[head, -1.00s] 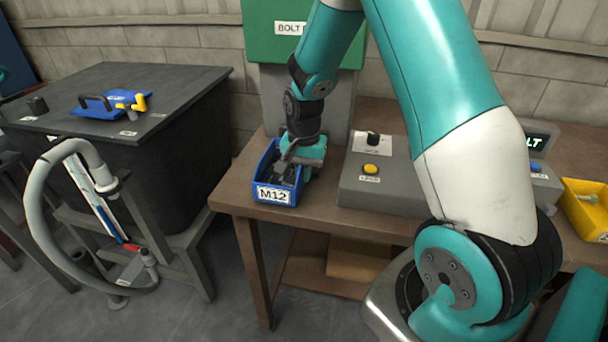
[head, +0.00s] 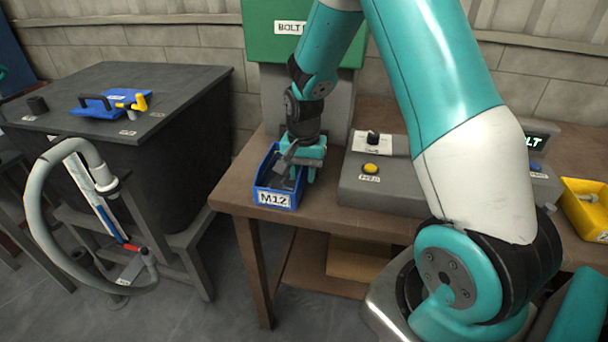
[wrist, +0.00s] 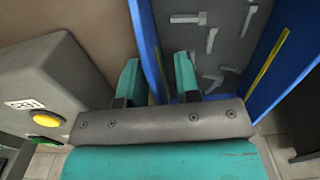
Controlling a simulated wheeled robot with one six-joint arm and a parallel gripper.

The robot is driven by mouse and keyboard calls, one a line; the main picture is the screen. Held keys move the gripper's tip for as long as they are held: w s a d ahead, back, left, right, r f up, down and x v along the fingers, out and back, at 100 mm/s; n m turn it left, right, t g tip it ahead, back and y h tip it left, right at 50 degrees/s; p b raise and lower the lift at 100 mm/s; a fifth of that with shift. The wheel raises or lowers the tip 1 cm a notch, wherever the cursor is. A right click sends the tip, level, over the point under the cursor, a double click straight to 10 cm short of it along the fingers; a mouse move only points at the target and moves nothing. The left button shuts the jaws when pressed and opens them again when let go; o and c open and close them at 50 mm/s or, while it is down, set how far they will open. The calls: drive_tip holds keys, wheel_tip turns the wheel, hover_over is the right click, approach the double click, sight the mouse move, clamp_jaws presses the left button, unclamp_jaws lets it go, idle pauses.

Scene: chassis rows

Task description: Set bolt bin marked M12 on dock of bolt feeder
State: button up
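The blue bolt bin marked M12 (head: 275,198) stands upright at the left end of the brown bench, in front of the bolt feeder (head: 265,42) with its green top and grey body. Loose grey bolts lie inside it; the wrist view shows them too, beside the bin's blue wall (wrist: 146,40). My gripper (head: 300,165) is over the bin's right side. In the wrist view its teal fingers (wrist: 158,72) straddle that wall, with a gap showing, so it looks open. No separate dock outline can be made out; bin and arm cover that spot.
A grey control box with a yellow button (head: 370,168) stands just right of the bin. A yellow bin (head: 585,208) is at the far right. A dark table (head: 190,85) with a blue tool stands left, across a gap. The bench's front edge is close to the bin.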

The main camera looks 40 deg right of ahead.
wheel_tip(320, 180, up, 11)
drive_tip(key=shift+f, duration=0.15)
drive_tip(key=s+a+r+n+y, duration=0.1)
drive_tip(key=s+a+r+n, duration=0.2)
drive_tip(key=s+a+n, duration=0.3)
drive_tip(key=s+a+r+n+y, duration=0.1)
drive_tip(key=s+a+r+n, duration=0.2)
drive_tip(key=a, duration=0.6)
drive_tip(key=s+a+r+n+y, duration=0.1)
drive_tip(key=s+a+n, duration=0.2)
drive_tip(key=s, duration=0.3)
drive_tip(key=s+a+r+n+y, duration=0.1)
drive_tip(key=s+a+n, duration=0.3)
drive_tip(key=s, duration=0.3)
drive_tip(key=shift+s+a+r+n, duration=0.15)
drive_tip(key=shift+a+r+n, duration=0.05)
drive_tip(key=shift+n, duration=0.6)
